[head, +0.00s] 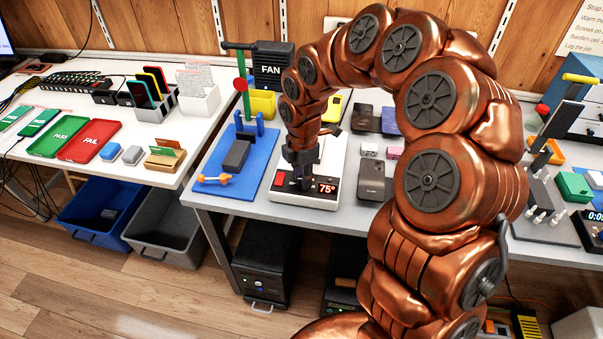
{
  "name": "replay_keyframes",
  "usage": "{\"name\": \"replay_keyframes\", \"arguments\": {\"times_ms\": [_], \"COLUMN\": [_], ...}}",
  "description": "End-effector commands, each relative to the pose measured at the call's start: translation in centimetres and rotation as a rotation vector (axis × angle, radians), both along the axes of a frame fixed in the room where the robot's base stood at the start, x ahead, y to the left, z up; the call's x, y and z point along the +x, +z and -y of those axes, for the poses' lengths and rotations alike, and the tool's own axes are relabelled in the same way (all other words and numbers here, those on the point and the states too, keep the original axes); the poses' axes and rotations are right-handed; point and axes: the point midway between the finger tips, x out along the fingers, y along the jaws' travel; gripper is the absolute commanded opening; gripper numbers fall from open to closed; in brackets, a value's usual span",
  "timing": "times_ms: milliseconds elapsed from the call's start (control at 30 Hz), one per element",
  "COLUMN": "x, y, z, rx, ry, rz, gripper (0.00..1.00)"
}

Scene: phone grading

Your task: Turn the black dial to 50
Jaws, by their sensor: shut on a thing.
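My gripper (300,180) points down at the front of a white device (332,160) with a black front panel. The panel's red display (326,188) reads 75°. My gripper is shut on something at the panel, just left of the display. The black dial is hidden by the gripper, so its pointer does not show. My copper-coloured arm arches in from the right and covers part of the bench.
Left of the device is a blue mat (236,150) with a dark block and an orange-tipped tool (213,179). A black FAN box (272,65) stands behind. Phones and small blocks lie to the right, close to my arm.

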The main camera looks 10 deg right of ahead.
Motion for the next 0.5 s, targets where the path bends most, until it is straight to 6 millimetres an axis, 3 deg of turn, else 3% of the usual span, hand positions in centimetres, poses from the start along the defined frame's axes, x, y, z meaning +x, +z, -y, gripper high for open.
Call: {"name": "replay_keyframes", "arguments": {"times_ms": [467, 500], "x": [0.30, 0.30], "y": [0.18, 0.18], "z": [0.12, 0.12], "rx": [-0.002, -0.002], "ry": [0.016, 0.016], "rz": [0.010, 0.010], "gripper": [0.00, 0.30]}}
